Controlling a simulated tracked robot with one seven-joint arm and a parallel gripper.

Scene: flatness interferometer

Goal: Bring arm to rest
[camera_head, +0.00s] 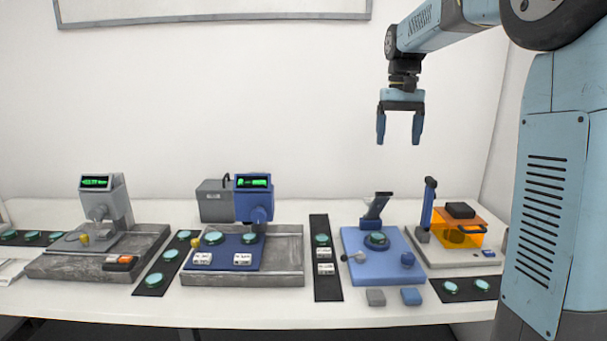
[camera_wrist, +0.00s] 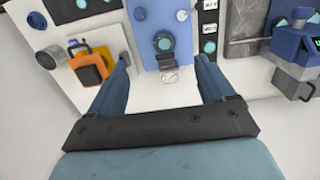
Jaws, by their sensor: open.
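My gripper (camera_head: 400,130) hangs from my light blue arm with its fingers pointing down. It is open and empty, high above the back of the bench, over the blue fixture (camera_head: 383,258). In the wrist view my gripper's two blue fingers (camera_wrist: 162,85) are spread apart with nothing between them. The blue fixture (camera_wrist: 162,20) shows beyond the fingertips, well below them. A teal disc (camera_head: 377,240) sits on the fixture, in front of its dark tilted head.
An orange box (camera_head: 458,236) with a blue post stands right of the fixture. A blue instrument (camera_head: 253,195) and a grey instrument (camera_head: 118,205) with green displays stand to the left. Dark strips (camera_head: 163,265) hold teal discs. The air around my gripper is clear.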

